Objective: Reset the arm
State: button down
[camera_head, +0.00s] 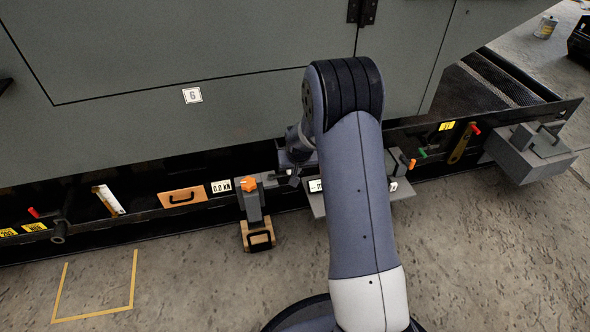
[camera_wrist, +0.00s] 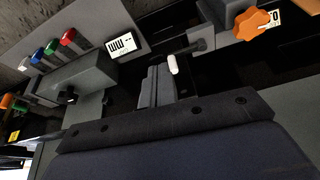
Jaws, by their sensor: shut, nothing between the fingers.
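My arm reaches from the bottom of the head view up to the dark grey enclosure (camera_head: 200,60). My gripper (camera_head: 293,180) is at the enclosure's lower edge, partly hidden behind my arm. In the wrist view its two fingers (camera_wrist: 157,84) are together with nothing between them. A lever with a white tip (camera_wrist: 173,65) shows just beyond the fingers; I cannot tell whether they touch. An orange star knob (camera_head: 248,184) on a grey block is left of my gripper in the head view and at upper right in the wrist view (camera_wrist: 250,22).
A grey box (camera_wrist: 75,85) and red, blue and green knobs (camera_wrist: 52,47) are left in the wrist view. A grey box (camera_head: 530,155) juts out at right. Floor at lower left is clear, with yellow marking (camera_head: 95,317).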

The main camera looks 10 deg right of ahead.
jog(key=shift+s+r, duration=0.15)
jog(key=shift+r, duration=0.15)
